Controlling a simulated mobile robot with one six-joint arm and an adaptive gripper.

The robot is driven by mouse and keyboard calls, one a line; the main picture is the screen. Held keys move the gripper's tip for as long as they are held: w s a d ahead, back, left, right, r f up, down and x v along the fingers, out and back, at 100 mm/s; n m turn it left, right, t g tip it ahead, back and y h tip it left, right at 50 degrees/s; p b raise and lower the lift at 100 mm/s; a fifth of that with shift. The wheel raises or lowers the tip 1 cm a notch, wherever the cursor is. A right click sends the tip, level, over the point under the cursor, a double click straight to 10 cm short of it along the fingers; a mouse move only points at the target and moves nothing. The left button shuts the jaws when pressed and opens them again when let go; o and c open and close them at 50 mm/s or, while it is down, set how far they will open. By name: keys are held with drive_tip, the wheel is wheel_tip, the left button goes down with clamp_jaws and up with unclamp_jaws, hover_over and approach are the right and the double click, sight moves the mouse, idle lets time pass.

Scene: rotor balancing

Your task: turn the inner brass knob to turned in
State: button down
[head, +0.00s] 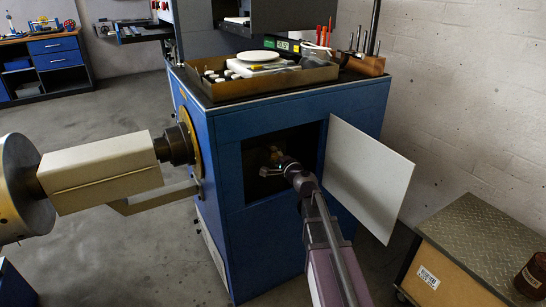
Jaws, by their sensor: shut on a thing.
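The blue cabinet (260,263) has a dark square opening in its front, with its pale door (372,180) swung open to the right. My arm reaches into this opening from the lower right. My gripper (270,167) is inside the opening, shut on a small brass-coloured knob (276,154). The knob is small, shadowed and partly hidden by my gripper, so its turned position cannot be read. Other parts of the dark interior cannot be made out.
A large shaft assembly (100,170) joins the cabinet's left side. A brown tray (262,84) with small items and a wooden tool block (362,65) stand on top. A metal-topped crate (485,240) stands at the lower right. The open door is close beside my arm.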

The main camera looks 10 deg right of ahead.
drive_tip(key=shift+s+a+n, duration=0.15)
drive_tip(key=shift+n, duration=1.35)
drive_tip(key=shift+c, duration=1.3)
unclamp_jaws()
